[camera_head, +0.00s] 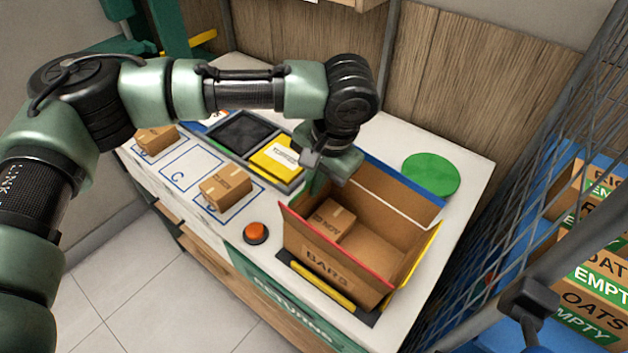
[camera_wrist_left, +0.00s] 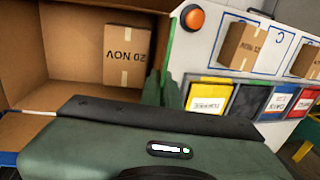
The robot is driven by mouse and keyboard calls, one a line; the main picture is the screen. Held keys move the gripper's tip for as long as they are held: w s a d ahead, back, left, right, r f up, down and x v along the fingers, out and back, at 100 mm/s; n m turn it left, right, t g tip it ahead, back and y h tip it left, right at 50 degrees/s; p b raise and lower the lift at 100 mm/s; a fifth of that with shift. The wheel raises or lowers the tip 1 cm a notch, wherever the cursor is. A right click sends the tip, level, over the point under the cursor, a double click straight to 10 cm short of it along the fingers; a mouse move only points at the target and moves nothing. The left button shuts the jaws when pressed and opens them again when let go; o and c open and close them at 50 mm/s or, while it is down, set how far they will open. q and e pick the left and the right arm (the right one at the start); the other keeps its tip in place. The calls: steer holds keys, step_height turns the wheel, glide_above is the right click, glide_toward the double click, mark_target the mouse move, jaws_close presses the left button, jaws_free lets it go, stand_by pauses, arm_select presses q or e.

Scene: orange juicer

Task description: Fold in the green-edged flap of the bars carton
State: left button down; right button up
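The open bars carton (camera_head: 328,268) stands on the counter with a small brown box (camera_head: 330,222) inside. Its red-edged flap faces the front, the yellow-edged flap is at the right and the blue-edged flap at the back. My left gripper (camera_head: 322,180) points down at the carton's left end and hides most of that side. In the left wrist view, a thin green edge (camera_wrist_left: 171,42) stands upright beside the carton opening, close to the gripper's green finger (camera_wrist_left: 165,90). The finger gap is hidden, so I cannot tell whether it grips the flap. My right gripper is out of view.
An orange button (camera_head: 256,232) sits left of the carton. Small boxes (camera_head: 225,187) stand on lettered squares. A yellow bin (camera_head: 275,158) is close behind my gripper. A green disc (camera_head: 431,174) lies at the back right, and a mesh cage (camera_head: 520,170) borders the right.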

arm_select(q)
steer(key=shift+s+d+r+t+y+p, duration=0.15)
steer(key=shift+d+t+y+p, duration=0.1)
steer(key=shift+t+y+p, duration=0.25)
steer(key=y, duration=0.1)
steer(key=t+y+p, duration=0.1)
steer(key=y, duration=0.1)
steer(key=shift+s+d+f+t+p, duration=0.3)
steer(key=shift+d+f+p, duration=0.05)
steer(key=shift+d+p, duration=0.05)
steer(key=shift+d+t+y+p, duration=0.1)
steer(key=shift+t+y+p, duration=0.35)
steer(key=shift+p, duration=0.35)
steer(key=shift+f+y+p, duration=0.25)
steer(key=shift+y+p, duration=0.1)
steer(key=c, duration=1.6)
jaws_free()
steer(key=shift+c, duration=0.2)
steer(key=b+v, duration=0.1)
steer(key=v, duration=0.6)
steer(key=shift+s+d, duration=0.3)
